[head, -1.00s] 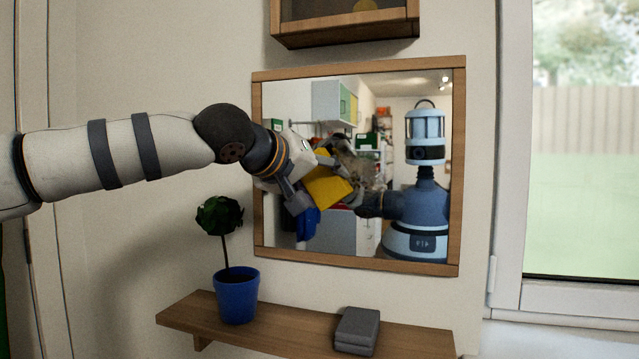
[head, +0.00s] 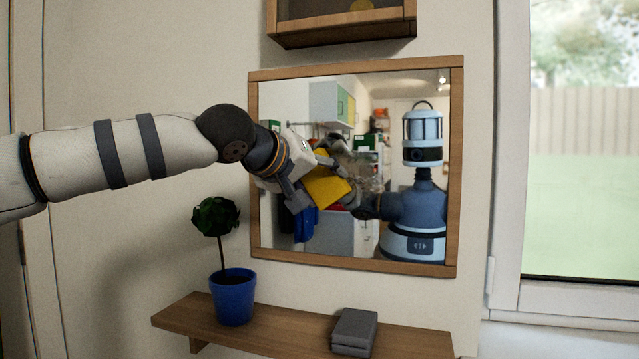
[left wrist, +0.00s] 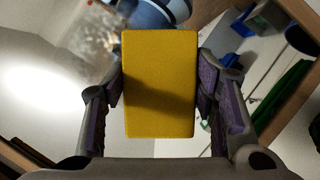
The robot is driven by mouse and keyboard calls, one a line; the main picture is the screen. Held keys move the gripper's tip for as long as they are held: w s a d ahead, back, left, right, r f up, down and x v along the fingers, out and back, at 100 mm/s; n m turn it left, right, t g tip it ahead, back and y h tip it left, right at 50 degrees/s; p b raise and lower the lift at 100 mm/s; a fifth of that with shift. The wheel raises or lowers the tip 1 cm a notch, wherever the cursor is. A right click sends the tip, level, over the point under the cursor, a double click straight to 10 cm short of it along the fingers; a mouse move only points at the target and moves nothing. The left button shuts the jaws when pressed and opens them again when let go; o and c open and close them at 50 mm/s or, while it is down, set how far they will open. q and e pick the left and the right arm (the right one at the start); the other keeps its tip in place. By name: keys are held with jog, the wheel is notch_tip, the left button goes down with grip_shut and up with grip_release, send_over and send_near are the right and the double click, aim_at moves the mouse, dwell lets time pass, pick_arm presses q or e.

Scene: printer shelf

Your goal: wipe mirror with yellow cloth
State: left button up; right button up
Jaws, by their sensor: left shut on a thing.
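The mirror (head: 352,72) hangs on the wall in a wooden frame, and its glass reflects the room and my own body. My left gripper (head: 318,187) is in front of the mirror's left half. It is shut on the yellow cloth (head: 327,190), a flat block-like pad. In the left wrist view the yellow cloth (left wrist: 160,85) sits between both fingers, with the mirror's reflection behind it. A greyish smudged patch (head: 358,168) shows on the glass just right of the cloth. I cannot tell whether the cloth touches the glass. My right gripper is not directly in view.
A wooden shelf (head: 275,322) runs below the mirror. A blue pot (head: 232,297) with a small plant (head: 216,217) and grey stacked blocks (head: 355,331) stand on it. A wooden wall box (head: 340,31) hangs above. A window (head: 582,170) is at right.

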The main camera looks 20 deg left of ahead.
aim_at(392, 188)
pick_arm(q)
jog(key=shift+w, duration=0.2)
jog(key=d, duration=0.2)
jog(key=shift+s+d+r, duration=0.1)
jog(key=shift+d+r, duration=0.05)
jog(key=shift+d, duration=4.4)
jog(key=shift+a, duration=5.6)
jog(key=shift+s+d, duration=0.1)
jog(key=shift+d, duration=5.55)
jog(key=shift+w+a, duration=0.15)
jog(key=shift+a, duration=2.7)
jog(key=shift+w+a, duration=0.15)
jog(key=shift+a, duration=2.65)
